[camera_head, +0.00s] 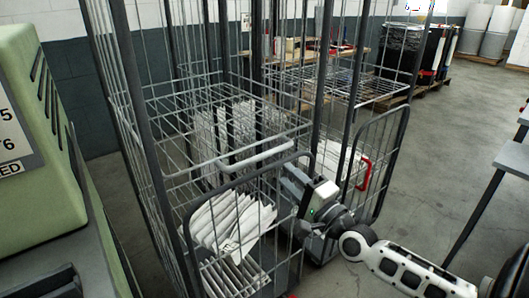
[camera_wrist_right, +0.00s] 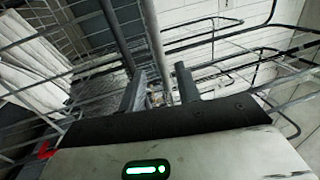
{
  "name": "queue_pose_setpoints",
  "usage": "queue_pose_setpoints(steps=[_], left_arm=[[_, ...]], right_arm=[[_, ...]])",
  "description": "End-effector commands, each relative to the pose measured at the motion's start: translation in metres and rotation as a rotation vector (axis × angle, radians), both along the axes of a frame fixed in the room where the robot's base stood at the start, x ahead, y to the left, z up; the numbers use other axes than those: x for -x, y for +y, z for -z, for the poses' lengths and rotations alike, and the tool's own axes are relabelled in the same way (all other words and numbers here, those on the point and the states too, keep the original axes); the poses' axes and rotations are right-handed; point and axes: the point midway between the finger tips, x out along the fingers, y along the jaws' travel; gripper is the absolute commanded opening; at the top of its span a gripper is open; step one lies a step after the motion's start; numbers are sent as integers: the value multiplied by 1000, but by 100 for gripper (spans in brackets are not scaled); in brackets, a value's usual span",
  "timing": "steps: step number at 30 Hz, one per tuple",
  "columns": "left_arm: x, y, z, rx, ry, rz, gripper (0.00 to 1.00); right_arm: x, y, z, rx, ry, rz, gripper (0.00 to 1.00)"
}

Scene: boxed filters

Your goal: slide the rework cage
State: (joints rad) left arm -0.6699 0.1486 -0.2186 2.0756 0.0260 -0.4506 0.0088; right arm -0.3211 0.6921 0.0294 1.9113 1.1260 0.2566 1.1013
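Two grey wire roll cages stand close together in the head view: a nearer one (camera_head: 243,160) at centre left and another (camera_head: 376,97) just behind and to the right. I cannot tell which is the rework cage. White boxed or flat filters (camera_head: 232,222) lie tilted in the nearer cage's lower part. My right gripper (camera_head: 291,186) is at the frame posts between the two cages. In the right wrist view its two fingers (camera_wrist_right: 160,88) stand apart, with a grey post showing between them. Contact with the post cannot be made out. My left gripper is out of view.
A green machine (camera_head: 45,150) stands close at the left. A grey table (camera_head: 510,160) is at the right edge. Dark wrapped stacks (camera_head: 408,50) and pale drums (camera_head: 490,32) stand at the back. Bare floor (camera_head: 440,140) lies to the right of the cages.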

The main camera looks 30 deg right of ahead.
Motion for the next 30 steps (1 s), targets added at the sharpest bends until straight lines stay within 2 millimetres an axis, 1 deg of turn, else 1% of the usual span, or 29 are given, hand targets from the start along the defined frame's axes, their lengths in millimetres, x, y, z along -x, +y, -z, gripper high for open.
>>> queue_pose_setpoints(steps=[1,9,12,15,21,28,29,30], left_arm=[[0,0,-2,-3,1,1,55],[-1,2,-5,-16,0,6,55],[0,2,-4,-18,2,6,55],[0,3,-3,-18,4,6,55],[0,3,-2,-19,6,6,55],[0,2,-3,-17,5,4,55],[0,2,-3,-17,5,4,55],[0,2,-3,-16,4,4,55]], right_arm=[[-11,0,-5,-1,-3,2,33],[-62,5,-13,1,-1,0,33],[-77,6,-16,1,-1,0,33],[-87,7,-17,2,1,0,33],[-96,8,-17,2,4,-1,33],[-96,8,-18,2,3,-1,33],[-96,8,-18,2,3,-1,28],[-96,8,-18,2,3,-1,16]])
